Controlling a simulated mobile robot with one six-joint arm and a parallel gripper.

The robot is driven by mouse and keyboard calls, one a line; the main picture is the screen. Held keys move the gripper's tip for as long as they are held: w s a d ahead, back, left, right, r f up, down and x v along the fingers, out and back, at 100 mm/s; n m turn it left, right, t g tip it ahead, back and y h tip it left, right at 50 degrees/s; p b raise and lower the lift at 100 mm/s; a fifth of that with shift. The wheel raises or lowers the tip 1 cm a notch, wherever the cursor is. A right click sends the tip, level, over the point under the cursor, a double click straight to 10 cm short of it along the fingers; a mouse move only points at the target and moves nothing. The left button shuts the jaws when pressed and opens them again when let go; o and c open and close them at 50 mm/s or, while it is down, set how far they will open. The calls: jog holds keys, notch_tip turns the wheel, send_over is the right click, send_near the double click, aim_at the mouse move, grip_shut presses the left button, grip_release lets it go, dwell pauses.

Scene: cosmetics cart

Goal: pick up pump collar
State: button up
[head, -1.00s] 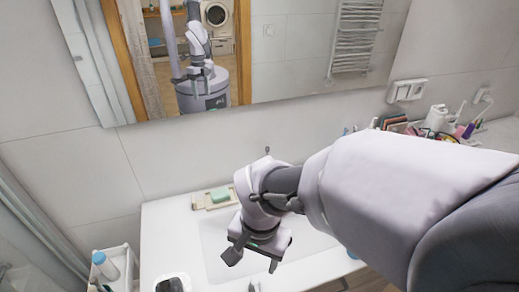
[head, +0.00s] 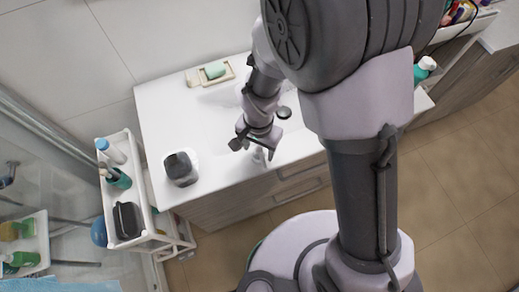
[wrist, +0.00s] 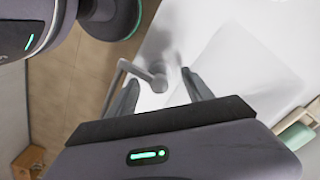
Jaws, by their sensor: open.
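The pump collar (head: 259,156) appears to be the small grey-white piece near the front edge of the white counter. In the wrist view the grey piece (wrist: 158,77) has a rounded body and a thin bent arm pointing left. My gripper (head: 256,146) is open above the counter, close to this piece. In the wrist view the two fingers of my gripper (wrist: 160,95) stand on either side of it, with no clear contact. Its lower part is hard to make out.
A dark-topped jar (head: 180,168) stands on the counter to the left. A soap dish (head: 196,79) with green soap (head: 215,70) lies at the back. A white cart (head: 150,222) with bottles stands left of the counter. The counter's front edge is close to my gripper.

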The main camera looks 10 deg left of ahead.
jog(key=shift+f, duration=0.75)
jog(key=shift+r, duration=0.1)
grip_shut()
